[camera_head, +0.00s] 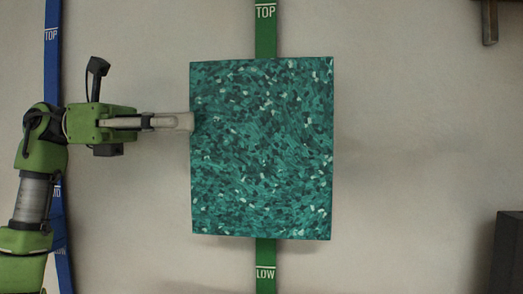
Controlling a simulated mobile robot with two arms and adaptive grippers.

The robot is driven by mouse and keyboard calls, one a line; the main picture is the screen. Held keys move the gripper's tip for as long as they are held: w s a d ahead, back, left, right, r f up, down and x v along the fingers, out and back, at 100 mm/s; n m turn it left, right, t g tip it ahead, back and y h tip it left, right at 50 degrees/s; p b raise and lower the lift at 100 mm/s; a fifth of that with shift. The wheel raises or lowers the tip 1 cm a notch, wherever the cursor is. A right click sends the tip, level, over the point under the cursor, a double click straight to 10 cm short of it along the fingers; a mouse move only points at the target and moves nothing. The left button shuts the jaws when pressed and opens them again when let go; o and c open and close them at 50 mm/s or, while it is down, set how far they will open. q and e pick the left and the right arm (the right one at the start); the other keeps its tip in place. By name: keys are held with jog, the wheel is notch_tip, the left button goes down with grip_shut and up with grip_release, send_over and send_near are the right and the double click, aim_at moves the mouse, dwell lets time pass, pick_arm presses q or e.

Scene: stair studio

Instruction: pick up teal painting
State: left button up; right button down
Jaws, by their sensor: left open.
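The teal painting (262,150) is a rectangular panel speckled in dark teal with pale flecks. It sits in the middle of the head view against a pale surface, over a green strip. My left gripper (190,122) comes in from the left, and its fingertips are at the painting's left edge, in its upper half. The fingers are seen edge-on and they overlap each other. The jaws are open; I cannot tell whether they touch the painting or straddle its edge. My right gripper is not in view.
The green strip (265,35) is marked TOP above the painting and LOW below it. A blue strip (53,60) with similar marks runs behind my left arm. A dark block (507,255) stands at the lower right, and a brown piece (490,20) is at the upper right.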

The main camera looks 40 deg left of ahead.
aim_at(219, 123)
pick_arm(q)
jog(key=p+x, duration=0.1)
jog(key=x, duration=0.4)
jog(key=shift+w, duration=0.35)
jog(key=shift+s+a, duration=0.1)
jog(key=shift+a, duration=0.05)
jog(key=c, duration=0.4)
grip_shut()
